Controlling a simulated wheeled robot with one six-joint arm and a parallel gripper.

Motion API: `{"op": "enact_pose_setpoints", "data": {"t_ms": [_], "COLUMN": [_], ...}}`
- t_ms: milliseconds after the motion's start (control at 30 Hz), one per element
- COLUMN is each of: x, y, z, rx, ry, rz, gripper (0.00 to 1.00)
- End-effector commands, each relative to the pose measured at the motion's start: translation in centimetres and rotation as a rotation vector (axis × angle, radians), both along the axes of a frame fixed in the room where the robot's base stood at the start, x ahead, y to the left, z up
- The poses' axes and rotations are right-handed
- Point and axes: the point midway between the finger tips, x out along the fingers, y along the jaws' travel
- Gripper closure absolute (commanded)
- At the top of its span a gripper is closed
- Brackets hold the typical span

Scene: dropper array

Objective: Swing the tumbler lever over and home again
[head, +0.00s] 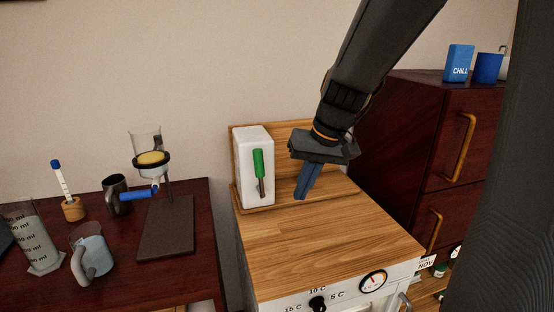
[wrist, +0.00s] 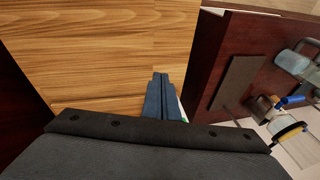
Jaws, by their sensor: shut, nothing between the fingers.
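The tumbler lever has a green handle (head: 258,163) on a short metal stem, mounted on the face of a white box (head: 253,190). The handle points up. The box stands at the back left of a wooden-topped unit. My gripper (head: 305,190) is to the right of the lever, apart from it, its blue fingers pointing down above the wooden top (head: 320,235). The fingers are together and hold nothing. In the wrist view my gripper (wrist: 160,85) shows its closed fingers over the wooden top; the lever is hidden there, with only a sliver of white and green beside the fingers.
A dark table (head: 205,220) on the left holds a stand with a funnel (head: 150,160), a blue-handled valve (head: 138,193), a mug (head: 117,195) and beakers. A dark cabinet (head: 400,130) stands close on the right. The front of the wooden top is clear.

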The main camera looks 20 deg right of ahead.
Motion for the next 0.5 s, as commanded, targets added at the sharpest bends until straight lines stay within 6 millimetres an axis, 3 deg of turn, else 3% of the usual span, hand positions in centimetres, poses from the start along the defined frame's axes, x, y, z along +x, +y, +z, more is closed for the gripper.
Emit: {"op": "enact_pose_setpoints", "data": {"t_ms": [33, 100, 233, 367, 500], "x": [2.2, 4.5, 6.9, 7.9, 8.6], "y": [-1.4, -2.7, -4.2, -4.2, -3.4], "z": [2.1, 5.2, 9.6, 10.9, 9.6], "rx": [0.042, 0.1, 0.166, 0.19, 0.191], "ry": [-0.049, -0.113, -0.21, -0.247, -0.244], "rz": [-0.018, -0.016, 0.002, 0.017, 0.021], "gripper": [1.0, 1.0, 1.0, 1.0, 1.0]}}
